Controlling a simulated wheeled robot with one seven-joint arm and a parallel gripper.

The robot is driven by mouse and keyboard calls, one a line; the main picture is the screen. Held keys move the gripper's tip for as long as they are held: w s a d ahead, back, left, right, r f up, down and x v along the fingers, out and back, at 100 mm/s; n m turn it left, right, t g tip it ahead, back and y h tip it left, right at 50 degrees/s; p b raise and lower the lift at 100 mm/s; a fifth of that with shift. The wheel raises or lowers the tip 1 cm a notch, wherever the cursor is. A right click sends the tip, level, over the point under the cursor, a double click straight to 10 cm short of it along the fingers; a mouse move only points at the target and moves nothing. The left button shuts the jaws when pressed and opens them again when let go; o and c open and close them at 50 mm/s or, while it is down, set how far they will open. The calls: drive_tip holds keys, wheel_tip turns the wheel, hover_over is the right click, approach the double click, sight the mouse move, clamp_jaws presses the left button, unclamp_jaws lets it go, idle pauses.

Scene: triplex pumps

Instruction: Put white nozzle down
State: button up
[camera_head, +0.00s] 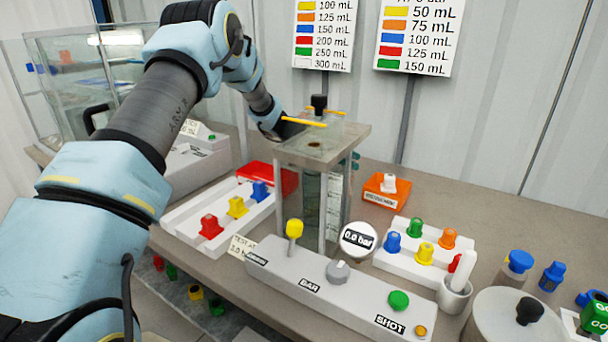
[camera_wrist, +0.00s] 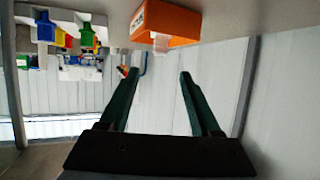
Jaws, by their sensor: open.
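In the wrist view, which is upside down, the white nozzle (camera_wrist: 160,42) shows against the orange block (camera_wrist: 172,22). My gripper (camera_wrist: 157,74) is open, with its two dark green fingers apart and nothing between them. The nozzle lies beyond the fingertips, roughly in line with the gap and clear of both. In the head view the clear-walled tower (camera_head: 322,155) hides most of my gripper; small teal-green parts, likely its fingertips, show at the tower's right side.
A white rack (camera_head: 412,262) of coloured nozzles and a white cup (camera_head: 455,294) stand at the right. Another rack (camera_head: 190,235) and a red block (camera_head: 268,175) stand left of the tower. The grey console (camera_head: 310,292) lies in front. Bench space right of the orange block is clear.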

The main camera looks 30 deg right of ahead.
drive_tip(key=w+a+r+n+t+h, duration=0.1)
drive_tip(key=w+a+r+n+t, duration=0.3)
drive_tip(key=w+a+n+t, duration=0.25)
drive_tip(key=w+a+r+n+t, duration=0.35)
drive_tip(key=w+a+t, duration=0.3)
drive_tip(key=w, duration=0.35)
drive_tip(key=w+a+n+t+y, duration=0.1)
drive_tip(key=a+n+t+y, duration=0.35)
drive_tip(key=a, duration=1.05)
drive_tip(key=s+a+f+n+g+y, duration=0.25)
drive_tip(key=s+a+n+y, duration=0.35)
drive_tip(key=a, duration=0.7)
drive_tip(key=s+a+f+n+g, duration=0.1)
drive_tip(key=s+a, duration=0.2)
drive_tip(key=s, duration=0.4)
drive_tip(key=s+a+f+n+g, duration=0.1)
drive_tip(key=s+a+g, duration=0.1)
drive_tip(key=s, duration=0.5)
drive_tip(key=s+a+f+n+g+y, duration=0.1)
drive_tip(key=s+a+n+g, duration=0.1)
drive_tip(key=s+a, duration=0.2)
drive_tip(key=s, duration=0.3)
drive_tip(key=shift+a+f, duration=0.15)
drive_tip(key=shift+f, duration=0.25)
